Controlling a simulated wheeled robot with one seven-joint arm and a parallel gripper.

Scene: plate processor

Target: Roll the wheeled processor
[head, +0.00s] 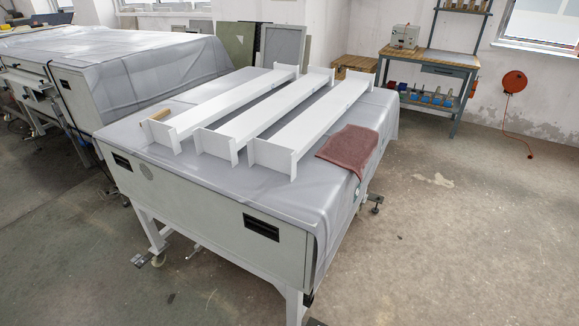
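The wheeled processor (205,205) stands in the middle of the head view. It is a large pale grey cabinet on white legs, with a castor (158,260) showing at its near left foot. A grey sheet (280,207) covers its top and hangs over the right side. Black recessed handles (261,227) sit on its near face. Three long white beams (240,110) lie side by side on top. A reddish-brown cloth (347,148) lies at the right edge of the top. My gripper is not in view.
A second sheet-covered machine (150,75) stands close on the left, with a narrow gap between. A workbench (430,65) stands at the back right. A red cable reel (514,81) hangs on the right wall. The concrete floor (470,230) to the right is mostly clear.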

